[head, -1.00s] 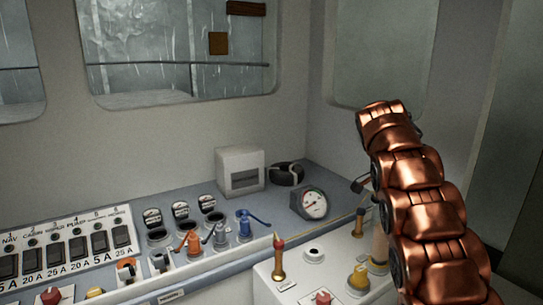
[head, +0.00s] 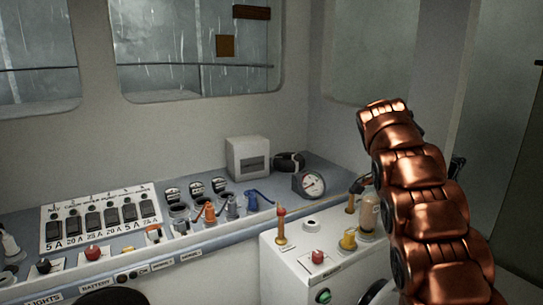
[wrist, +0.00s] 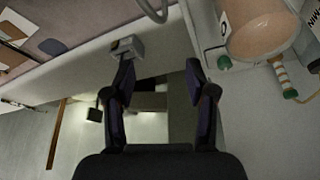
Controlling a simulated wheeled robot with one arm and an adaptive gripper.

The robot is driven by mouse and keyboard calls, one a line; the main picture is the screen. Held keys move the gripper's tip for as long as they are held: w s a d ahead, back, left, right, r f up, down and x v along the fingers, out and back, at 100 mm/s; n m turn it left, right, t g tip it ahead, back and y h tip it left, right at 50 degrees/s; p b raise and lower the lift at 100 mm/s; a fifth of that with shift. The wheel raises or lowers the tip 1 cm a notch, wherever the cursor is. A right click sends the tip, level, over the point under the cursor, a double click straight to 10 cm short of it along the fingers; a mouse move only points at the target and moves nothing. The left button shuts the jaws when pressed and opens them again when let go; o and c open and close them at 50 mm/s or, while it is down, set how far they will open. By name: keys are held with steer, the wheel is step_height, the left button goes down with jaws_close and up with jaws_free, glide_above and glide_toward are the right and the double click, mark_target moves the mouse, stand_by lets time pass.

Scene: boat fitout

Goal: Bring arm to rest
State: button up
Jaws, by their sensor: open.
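My gripper (wrist: 160,72) shows in the wrist view with its two dark fingers spread apart. Nothing is between the fingertips, so it is open and empty. Past the fingers I see the floor and a pale bench edge. In the head view my copper arm rises at the right, curved with its upper end bent to the left. I cannot make out the gripper's fingers in that view.
A breaker panel (head: 100,219) lies on the console at left. A pressure gauge (head: 309,184) and a white box (head: 248,157) stand at the back. A white cabinet (head: 285,262) with knobs is left of my arm. A peach-coloured round container (wrist: 262,35) is at upper right in the wrist view.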

steer(key=s+a+f+n+y+b, duration=0.1)
steer(key=s+a+f+n+b, duration=0.2)
steer(key=s, duration=1.2)
steer(key=s+a+f+n+g+y+b, duration=0.1)
steer(key=s+a+f+n+y+b, duration=0.1)
steer(key=s+a+f+n, duration=0.5)
steer(key=s+a+f+n+g+y+b, duration=0.1)
steer(key=s+a+f+n+b, duration=0.3)
steer(key=s+f, duration=0.8)
steer(key=s+a+n, duration=0.1)
steer(key=s+n, duration=0.1)
steer(key=s, duration=0.9)
steer(key=shift+s+a+b, duration=0.25)
steer(key=shift+a+b, duration=0.05)
steer(key=shift+b, duration=0.05)
